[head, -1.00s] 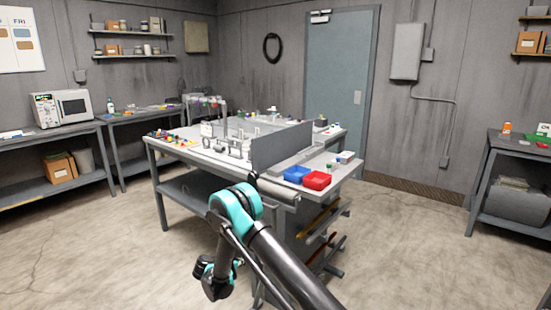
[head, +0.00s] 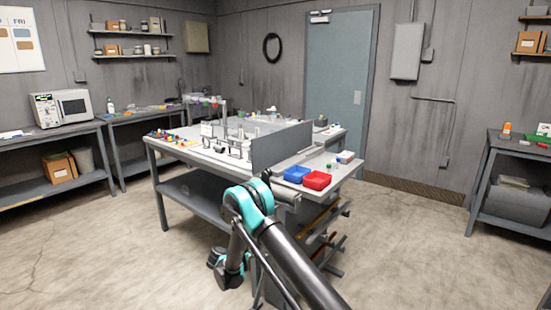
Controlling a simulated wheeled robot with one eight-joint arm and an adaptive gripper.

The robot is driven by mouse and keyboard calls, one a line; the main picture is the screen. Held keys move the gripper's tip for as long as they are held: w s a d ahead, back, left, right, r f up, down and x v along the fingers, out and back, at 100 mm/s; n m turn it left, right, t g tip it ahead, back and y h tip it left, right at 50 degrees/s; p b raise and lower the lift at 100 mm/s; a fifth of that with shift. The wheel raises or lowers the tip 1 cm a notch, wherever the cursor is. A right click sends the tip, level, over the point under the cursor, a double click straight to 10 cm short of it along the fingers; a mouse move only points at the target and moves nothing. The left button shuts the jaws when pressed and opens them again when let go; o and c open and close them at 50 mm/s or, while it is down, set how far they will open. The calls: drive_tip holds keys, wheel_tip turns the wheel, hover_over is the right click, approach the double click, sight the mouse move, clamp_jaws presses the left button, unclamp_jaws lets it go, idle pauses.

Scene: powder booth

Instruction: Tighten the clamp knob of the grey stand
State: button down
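Several small grey and whitish stands and fittings (head: 236,143) stand on the central workbench (head: 205,157), left of an upright grey panel (head: 281,146). At this size I cannot tell which one is the grey stand, and no clamp knob can be made out. My arm reaches in from the bottom right, and its teal joint is in front of the bench's near edge.
A blue bin (head: 297,174) and a red bin (head: 317,180) sit on the bench's near right end. Long tools or rods stick out below. Side benches stand left (head: 50,133) and right (head: 520,149). The floor (head: 420,240) around the central bench is clear.

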drive_tip(key=shift+s+d+f, duration=0.1)
drive_tip(key=shift+f, duration=0.05)
idle(0.5)
drive_tip(key=shift+s+d, duration=0.2)
drive_tip(key=shift+d, duration=0.05)
drive_tip(key=shift+s+d, duration=0.25)
drive_tip(key=shift+d, duration=0.05)
drive_tip(key=shift+d, duration=0.1)
drive_tip(key=shift+s+d, duration=0.45)
drive_tip(key=shift+d, duration=0.05)
idle(0.6)
approach(260, 256)
drive_tip(key=shift+d+f, duration=0.9)
drive_tip(key=shift+d, duration=0.25)
drive_tip(key=shift+s, duration=0.25)
